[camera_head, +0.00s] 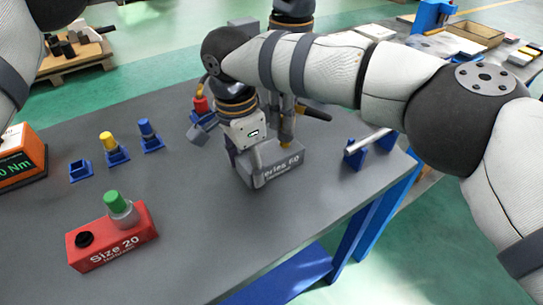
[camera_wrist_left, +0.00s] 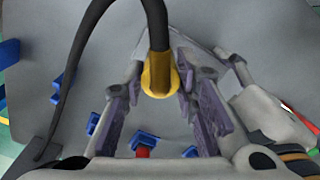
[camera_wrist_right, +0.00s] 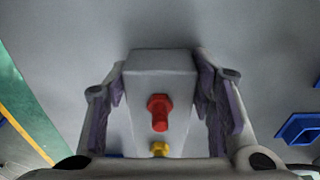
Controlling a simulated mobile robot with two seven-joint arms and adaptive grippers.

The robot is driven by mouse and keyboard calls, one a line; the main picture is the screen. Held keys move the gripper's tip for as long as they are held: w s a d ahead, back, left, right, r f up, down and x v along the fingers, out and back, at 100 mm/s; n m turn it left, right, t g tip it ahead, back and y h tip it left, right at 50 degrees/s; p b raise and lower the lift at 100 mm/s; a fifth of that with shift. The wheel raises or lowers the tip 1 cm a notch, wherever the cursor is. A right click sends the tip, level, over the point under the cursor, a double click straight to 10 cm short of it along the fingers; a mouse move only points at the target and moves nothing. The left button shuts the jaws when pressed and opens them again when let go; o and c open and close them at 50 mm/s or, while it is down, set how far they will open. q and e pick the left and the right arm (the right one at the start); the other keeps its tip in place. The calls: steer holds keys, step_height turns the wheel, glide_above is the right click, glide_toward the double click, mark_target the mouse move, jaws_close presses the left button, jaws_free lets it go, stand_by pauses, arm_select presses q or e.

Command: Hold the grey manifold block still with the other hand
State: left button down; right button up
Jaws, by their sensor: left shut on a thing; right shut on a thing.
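The grey manifold block (camera_head: 287,168), lettered on its front, stands on the bench near the right edge. My right gripper (camera_head: 248,158) is shut on its left end; in the right wrist view the fingers lie on both sides of the block (camera_wrist_right: 160,62). A red fitting (camera_wrist_right: 159,112) and a yellow fitting (camera_wrist_right: 160,148) show on the block there. My left gripper (camera_head: 287,112) is above the block, partly hidden by my right arm. It is shut on a yellow piece (camera_wrist_left: 158,77) with a dark hose; this also shows in the head view (camera_head: 287,141).
A red block (camera_head: 112,240) with a green-topped plug stands front left. Blue stands (camera_head: 117,156) with coloured parts and an orange display box (camera_head: 22,160) are further left. A red part (camera_head: 200,104) stands behind my right gripper. A blue rod stand (camera_head: 355,158) is at the right edge.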

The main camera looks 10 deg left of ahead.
arm_select(q)
steer(key=shift+f, duration=0.55)
steer(key=c, duration=1.2)
jaws_free()
steer(key=shift+r, duration=2.55)
steer(key=shift+r, duration=0.1)
step_height(320, 180, up, 8)
